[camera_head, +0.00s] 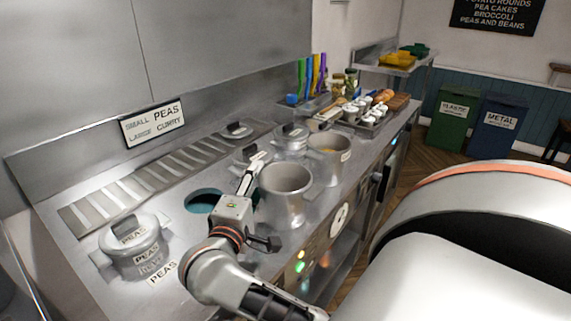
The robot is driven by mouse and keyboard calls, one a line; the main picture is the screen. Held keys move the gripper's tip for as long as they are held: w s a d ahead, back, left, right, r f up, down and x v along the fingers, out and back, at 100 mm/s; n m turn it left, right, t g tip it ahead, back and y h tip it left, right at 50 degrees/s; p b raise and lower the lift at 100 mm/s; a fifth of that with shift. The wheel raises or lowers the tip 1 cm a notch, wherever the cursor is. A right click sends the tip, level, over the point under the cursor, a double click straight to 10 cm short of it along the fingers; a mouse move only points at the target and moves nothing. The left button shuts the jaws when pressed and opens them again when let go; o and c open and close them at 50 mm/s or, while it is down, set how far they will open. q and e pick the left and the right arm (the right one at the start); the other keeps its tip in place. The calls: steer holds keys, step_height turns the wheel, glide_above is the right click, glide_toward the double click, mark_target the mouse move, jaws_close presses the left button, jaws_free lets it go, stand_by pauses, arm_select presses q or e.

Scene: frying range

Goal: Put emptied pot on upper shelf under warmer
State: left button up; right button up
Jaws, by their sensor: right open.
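A large open steel pot (286,205) stands upright on the steel counter; the part of its inside that shows is bare grey. My right gripper (270,203) is open at the pot's left side, one finger toward the far side and one toward the near side. I cannot tell whether the fingers touch the pot. A second open pot (328,166) with something yellow inside stands just behind it. A shelf space (345,252) shows partly below the counter's front edge; I cannot tell if it is the upper shelf under the warmer. My left gripper is out of view.
A lidded pot labelled PEAS (133,250) stands at the left. A dark round opening (203,201) lies left of my gripper. More lidded pots (291,138) and small containers (367,112) crowd the far counter. Green (450,121) and blue (497,128) bins stand beyond.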

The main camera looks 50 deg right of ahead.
steer(key=x, duration=0.2)
steer(key=p+x, duration=0.1)
steer(key=shift+w+d+r, duration=0.1)
steer(key=shift+d+r, duration=0.25)
steer(key=shift+d, duration=0.05)
steer(key=shift+w+d+f, duration=0.1)
steer(key=shift+w+d, duration=0.05)
steer(key=shift+d, duration=0.1)
jaws_close()
